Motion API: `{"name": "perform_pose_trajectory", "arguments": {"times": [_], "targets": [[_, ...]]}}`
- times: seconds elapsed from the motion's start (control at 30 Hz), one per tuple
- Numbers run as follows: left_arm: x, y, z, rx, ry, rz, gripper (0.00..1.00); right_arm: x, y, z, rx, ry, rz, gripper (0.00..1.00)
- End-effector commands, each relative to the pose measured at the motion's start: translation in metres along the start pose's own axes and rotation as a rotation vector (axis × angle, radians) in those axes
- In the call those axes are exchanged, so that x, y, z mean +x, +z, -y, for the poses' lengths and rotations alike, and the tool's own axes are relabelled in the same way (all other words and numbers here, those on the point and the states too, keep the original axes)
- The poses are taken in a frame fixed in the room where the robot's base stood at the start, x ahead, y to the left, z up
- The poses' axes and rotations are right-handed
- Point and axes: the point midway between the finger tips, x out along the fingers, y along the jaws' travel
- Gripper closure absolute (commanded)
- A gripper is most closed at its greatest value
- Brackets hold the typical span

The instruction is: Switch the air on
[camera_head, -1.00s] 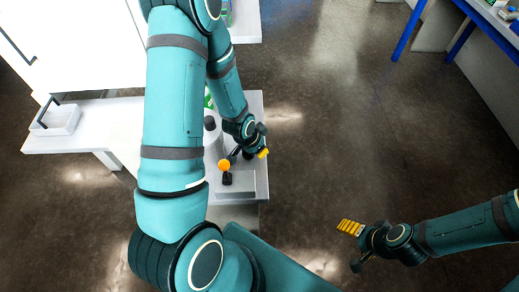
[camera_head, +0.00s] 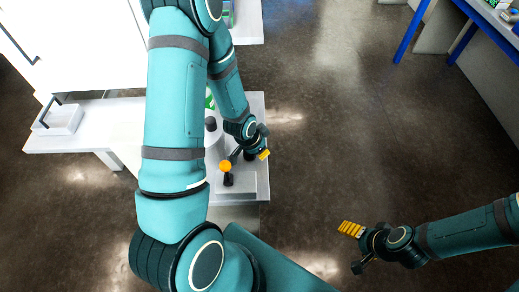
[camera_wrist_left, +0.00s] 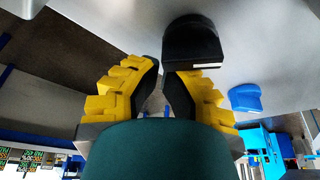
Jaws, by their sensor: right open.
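Which part is the air switch, I cannot tell for sure. In the left wrist view a black block-like part (camera_wrist_left: 192,42) with a white strip lies beyond the fingertips of that gripper (camera_wrist_left: 165,85). My right gripper (camera_head: 353,247) is open and empty over the floor.
A black cap (camera_head: 210,124) on a pale cylinder is partly hidden behind my left arm. A blue-framed table (camera_head: 470,30) stands at far right. The middle floor is clear.

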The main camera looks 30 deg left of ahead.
Motion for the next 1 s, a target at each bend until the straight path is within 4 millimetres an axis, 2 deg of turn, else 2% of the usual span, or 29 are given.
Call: {"name": "perform_pose_trajectory", "arguments": {"times": [0.47,1.0], "targets": [[0.0,0.0,0.001,0.0,0.0,0.0,1.0,0.0,0.0,0.0,0.0,0.0,0.0,0.22],[-0.002,0.006,0.017,-0.003,-0.003,0.002,1.0,0.001,0.0,0.0,0.0,0.0,0.0,0.22]]}}
